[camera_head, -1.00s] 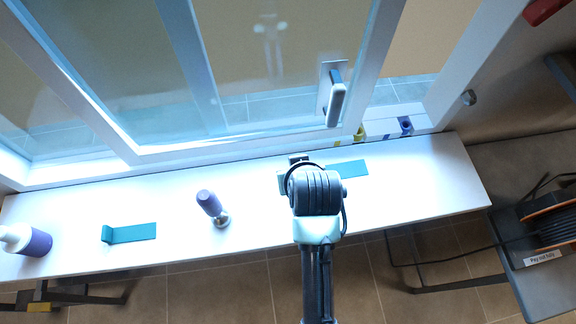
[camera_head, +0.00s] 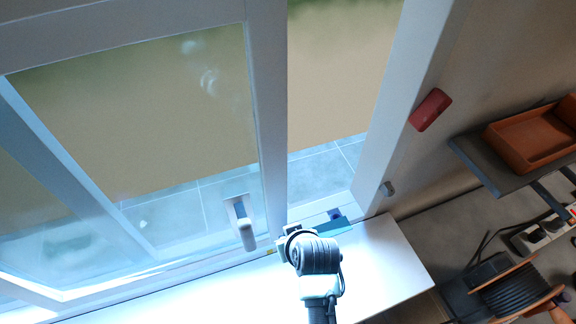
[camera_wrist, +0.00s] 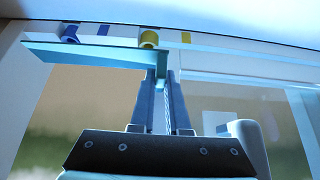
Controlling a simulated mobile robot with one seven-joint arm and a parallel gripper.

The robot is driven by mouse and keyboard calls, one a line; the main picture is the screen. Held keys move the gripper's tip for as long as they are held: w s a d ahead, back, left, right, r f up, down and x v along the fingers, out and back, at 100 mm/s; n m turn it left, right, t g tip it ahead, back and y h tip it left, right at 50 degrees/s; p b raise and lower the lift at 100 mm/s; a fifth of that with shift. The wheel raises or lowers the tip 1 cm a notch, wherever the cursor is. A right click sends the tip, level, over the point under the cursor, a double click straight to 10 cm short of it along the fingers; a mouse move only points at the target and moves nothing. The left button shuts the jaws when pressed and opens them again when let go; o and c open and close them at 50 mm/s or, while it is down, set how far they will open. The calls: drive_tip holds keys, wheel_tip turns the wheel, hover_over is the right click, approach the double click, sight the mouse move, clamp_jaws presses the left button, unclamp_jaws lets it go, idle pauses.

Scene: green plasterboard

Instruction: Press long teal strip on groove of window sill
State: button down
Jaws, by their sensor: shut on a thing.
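My gripper (camera_head: 288,234) is at the window edge of the white sill (camera_head: 385,270), near its right end. It is shut on the long teal strip (camera_head: 328,228), which sticks out to the right of it. In the wrist view, my gripper (camera_wrist: 162,82) pinches one end of the teal strip (camera_wrist: 100,54), and the rest reaches left. The strip is close to the frame edge with a blue piece (camera_wrist: 70,33) and a yellow piece (camera_wrist: 148,38). I cannot tell whether it touches the groove. My wrist partly hides the sill in the head view.
The window sash with its handle (camera_head: 245,228) stands just left of my gripper. A red block (camera_head: 430,110) is on the wall at the right. An orange tray (camera_head: 535,135) and a cable reel (camera_head: 515,293) are farther right. The sill's right end is clear.

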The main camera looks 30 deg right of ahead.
drive_tip(key=shift+d+f, duration=0.1)
drive_tip(key=shift+f, duration=0.45)
drive_tip(key=shift+f+b, duration=2.8)
drive_tip(key=shift+f, duration=0.8)
drive_tip(key=shift+f, duration=0.15)
drive_tip(key=c, duration=0.8)
unclamp_jaws()
drive_tip(key=b+v, duration=0.1)
drive_tip(key=v, duration=1.2)
drive_tip(key=shift+b, duration=0.3)
